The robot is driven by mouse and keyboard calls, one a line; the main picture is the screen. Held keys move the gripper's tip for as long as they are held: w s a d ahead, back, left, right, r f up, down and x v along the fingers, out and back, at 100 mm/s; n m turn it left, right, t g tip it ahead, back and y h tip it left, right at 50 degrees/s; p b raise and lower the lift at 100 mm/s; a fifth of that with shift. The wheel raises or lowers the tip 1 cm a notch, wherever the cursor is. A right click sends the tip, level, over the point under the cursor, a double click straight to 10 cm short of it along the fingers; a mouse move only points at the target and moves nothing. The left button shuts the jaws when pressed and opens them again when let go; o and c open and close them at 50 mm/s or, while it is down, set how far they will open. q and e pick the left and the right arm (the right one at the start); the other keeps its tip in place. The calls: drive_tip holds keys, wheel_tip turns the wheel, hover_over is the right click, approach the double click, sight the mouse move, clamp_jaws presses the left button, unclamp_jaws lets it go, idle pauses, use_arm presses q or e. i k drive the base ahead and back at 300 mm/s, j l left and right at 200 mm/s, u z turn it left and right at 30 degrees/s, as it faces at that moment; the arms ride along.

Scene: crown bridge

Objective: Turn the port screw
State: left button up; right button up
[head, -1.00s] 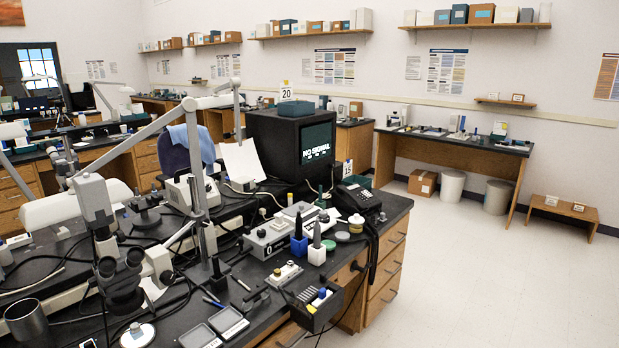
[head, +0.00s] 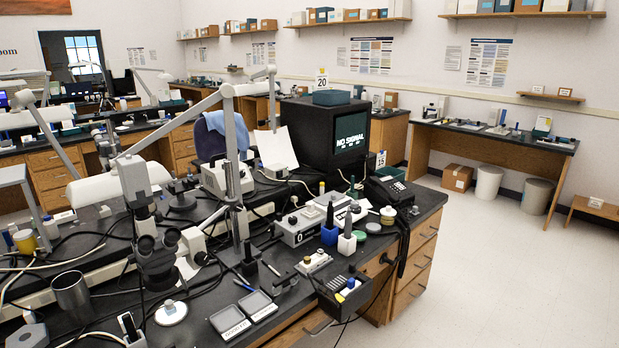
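I cannot make out a port screw in the head view. A microscope (head: 158,262) with eyepieces stands on the near black workbench (head: 262,325) at the left. Small devices with knobs, including a grey control box (head: 299,226) and a little block with round knobs (head: 314,261), stand at the bench's middle. Neither of my grippers shows in the view.
A monitor reading "NO SIGNAL" (head: 350,139), a telephone (head: 389,191) and a black parts bin (head: 343,293) crowd the bench. A lamp arm (head: 182,122) spans above it. Clear pale floor (head: 490,270) lies to the right. A side table (head: 490,136) stands at the back wall.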

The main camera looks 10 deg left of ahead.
sight(157, 217)
drive_tip(key=l+u, duration=0.1)
drive_tip(key=u, duration=0.85)
drive_tip(key=i+l+u, duration=0.1)
drive_tip(key=l+u, duration=0.3)
drive_tip(key=l, duration=0.25)
drive_tip(key=l+u, duration=0.4)
drive_tip(key=l, duration=0.25)
drive_tip(key=k+l+u, duration=0.1)
drive_tip(key=l+u, duration=0.3)
drive_tip(key=l, duration=0.25)
drive_tip(key=i+l, duration=0.5)
drive_tip(key=l, duration=0.2)
